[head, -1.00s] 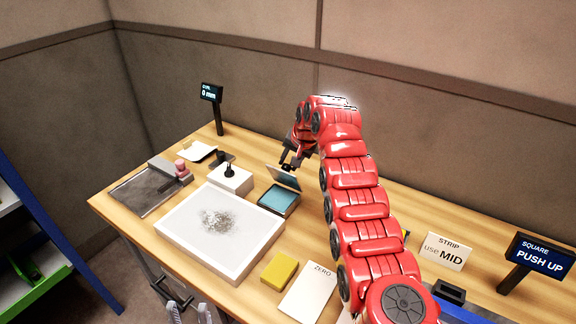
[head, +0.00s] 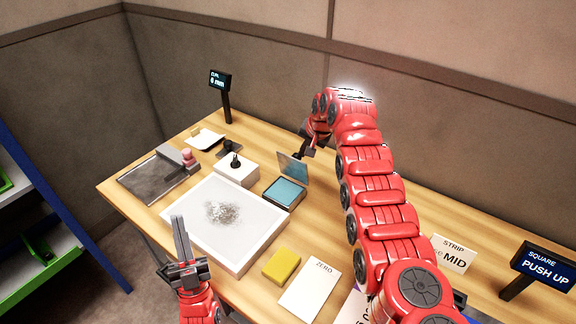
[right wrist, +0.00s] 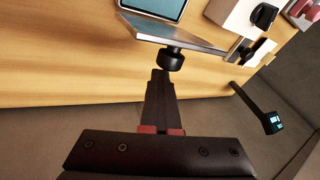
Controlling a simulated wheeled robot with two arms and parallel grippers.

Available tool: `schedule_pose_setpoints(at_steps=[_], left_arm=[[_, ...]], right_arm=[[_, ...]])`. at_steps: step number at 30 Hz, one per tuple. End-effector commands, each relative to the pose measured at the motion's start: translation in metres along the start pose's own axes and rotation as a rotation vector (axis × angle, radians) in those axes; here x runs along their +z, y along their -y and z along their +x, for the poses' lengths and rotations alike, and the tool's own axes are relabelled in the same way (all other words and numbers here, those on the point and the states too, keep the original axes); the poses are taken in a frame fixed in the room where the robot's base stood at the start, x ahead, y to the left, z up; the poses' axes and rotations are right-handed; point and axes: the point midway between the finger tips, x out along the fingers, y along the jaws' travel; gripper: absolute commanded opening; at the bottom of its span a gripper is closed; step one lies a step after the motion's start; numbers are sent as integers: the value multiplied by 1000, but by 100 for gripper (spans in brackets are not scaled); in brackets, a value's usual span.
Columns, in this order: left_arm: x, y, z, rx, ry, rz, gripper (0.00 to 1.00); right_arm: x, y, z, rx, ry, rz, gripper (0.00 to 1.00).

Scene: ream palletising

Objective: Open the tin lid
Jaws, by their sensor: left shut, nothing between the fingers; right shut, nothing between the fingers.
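The tin (head: 283,194) is a small dark box with a blue inside, in the middle of the table. Its lid (head: 293,168) stands raised, roughly upright, at the tin's back edge. My right gripper (head: 304,156) is shut and empty just behind the lid. In the right wrist view the shut fingers (right wrist: 160,78) point at a black knob (right wrist: 170,60) on the lid (right wrist: 165,33); whether they touch it I cannot tell. The tin (right wrist: 155,7) shows at the top edge there. My left gripper (head: 182,245) is shut and empty, in front of the white tray, pointing up.
A white tray (head: 251,258) with a grey speckled patch lies left of the tin. A white block (head: 237,174) with a black knob stands behind the tray. A yellow block (head: 282,263) and a ZERO card (head: 310,288) lie in front. My right arm covers the table's right middle.

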Motion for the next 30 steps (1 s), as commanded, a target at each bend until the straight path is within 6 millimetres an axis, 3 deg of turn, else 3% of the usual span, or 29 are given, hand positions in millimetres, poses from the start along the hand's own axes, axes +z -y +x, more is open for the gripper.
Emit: schedule_pose_setpoints(at_steps=[3,9,15,20,24,30], left_arm=[[48,4,24,15,172,148,0],[117,-10,49,172,429,347,0],[154,-53,58,479,559,494,0],[156,-101,51,803,536,596,0],[140,-141,39,1083,417,679,0],[114,-174,13,1359,226,758,0]], right_arm=[[0,0,0,0,0,0,0],[0,0,0,-1,0,0,0],[0,1,0,-1,0,0,0],[0,1,0,-1,0,0,0],[0,1,0,-2,0,0,0],[0,1,0,-2,0,0,0]])
